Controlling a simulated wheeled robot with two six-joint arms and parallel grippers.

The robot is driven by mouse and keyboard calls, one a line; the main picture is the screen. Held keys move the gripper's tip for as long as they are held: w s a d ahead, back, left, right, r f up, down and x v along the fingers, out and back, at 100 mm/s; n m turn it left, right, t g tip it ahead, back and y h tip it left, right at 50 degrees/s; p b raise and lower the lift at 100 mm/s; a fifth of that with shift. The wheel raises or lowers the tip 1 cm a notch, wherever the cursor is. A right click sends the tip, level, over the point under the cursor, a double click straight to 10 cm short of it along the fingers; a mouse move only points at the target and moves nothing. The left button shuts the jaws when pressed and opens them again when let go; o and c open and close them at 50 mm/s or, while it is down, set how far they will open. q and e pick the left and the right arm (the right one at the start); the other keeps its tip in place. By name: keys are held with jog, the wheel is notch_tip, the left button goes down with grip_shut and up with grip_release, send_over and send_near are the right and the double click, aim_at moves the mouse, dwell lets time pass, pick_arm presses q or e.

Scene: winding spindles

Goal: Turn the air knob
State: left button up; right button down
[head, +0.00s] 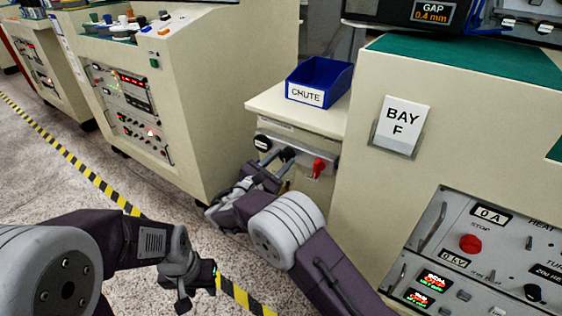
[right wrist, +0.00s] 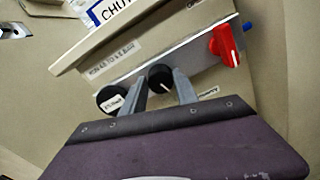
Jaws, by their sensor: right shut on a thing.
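A small cabinet carries a grey control strip (head: 296,155) on its front. A black knob with a white pointer line (right wrist: 160,78) sits in the middle of the strip; it also shows in the head view (head: 288,153). My right gripper (head: 280,163) is shut on this knob, with one finger on each side in the right wrist view (right wrist: 161,88). A round black part with a white label (right wrist: 111,99) is left of it, and a red knob (right wrist: 226,44) is right of it. I cannot read which is marked air. My left gripper (head: 197,285) hangs low over the floor; its jaw opening is unclear.
A blue bin marked CHUTE (head: 318,82) stands on the small cabinet. A larger cabinet with a BAY F sign (head: 401,125) stands close on the right, and another machine (head: 205,90) on the left. Yellow-black tape (head: 72,158) crosses the floor.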

jog(key=shift+f+m, duration=0.1)
jog(key=shift+m, duration=0.5)
jog(key=c, duration=0.9)
grip_release()
jog(key=shift+c, duration=0.2)
